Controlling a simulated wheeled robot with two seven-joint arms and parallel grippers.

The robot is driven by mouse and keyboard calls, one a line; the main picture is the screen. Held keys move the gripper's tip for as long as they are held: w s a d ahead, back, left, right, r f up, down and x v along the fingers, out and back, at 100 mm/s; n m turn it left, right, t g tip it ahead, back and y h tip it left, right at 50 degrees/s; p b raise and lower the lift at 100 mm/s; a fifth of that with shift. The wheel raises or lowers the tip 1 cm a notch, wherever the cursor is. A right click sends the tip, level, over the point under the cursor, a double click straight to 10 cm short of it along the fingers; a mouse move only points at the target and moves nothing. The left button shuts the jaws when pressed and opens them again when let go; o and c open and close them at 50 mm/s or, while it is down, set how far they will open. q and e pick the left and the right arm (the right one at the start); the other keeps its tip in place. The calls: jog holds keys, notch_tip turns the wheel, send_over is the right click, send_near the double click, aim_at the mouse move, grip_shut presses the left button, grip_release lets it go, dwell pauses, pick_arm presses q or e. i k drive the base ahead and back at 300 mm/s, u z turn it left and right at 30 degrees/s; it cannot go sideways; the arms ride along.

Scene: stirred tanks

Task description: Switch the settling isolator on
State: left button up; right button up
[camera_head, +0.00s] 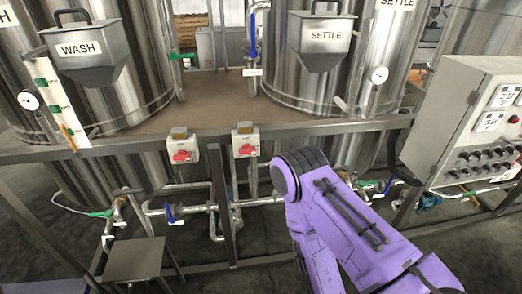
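Two grey isolator boxes with red handles are fixed to the front rail of the platform. One isolator (182,151) is on the left, and the other isolator (245,142) is to its right, nearer the tank marked SETTLE. Both red handles look roughly horizontal. The lettering on the boxes is too small to read, so I cannot tell for certain which is the settling one. My purple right arm reaches in from the lower right and bends just right of the right-hand isolator. Its gripper is out of view. My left gripper is also out of view.
The WASH hopper (88,52) and SETTLE hopper (322,40) hang on steel tanks behind the rail. A control cabinet (465,115) stands at the right. Pipes with blue-handled valves (170,213) run below the rail. A small metal stand (135,259) is at the lower left.

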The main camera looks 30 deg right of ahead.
aim_at(246, 148)
jog(key=z, duration=0.8)
jog(key=i, duration=1)
jog(key=u, duration=0.8)
jog(key=k, duration=0.85)
jog(key=u, duration=0.35)
jog(key=i, duration=0.5)
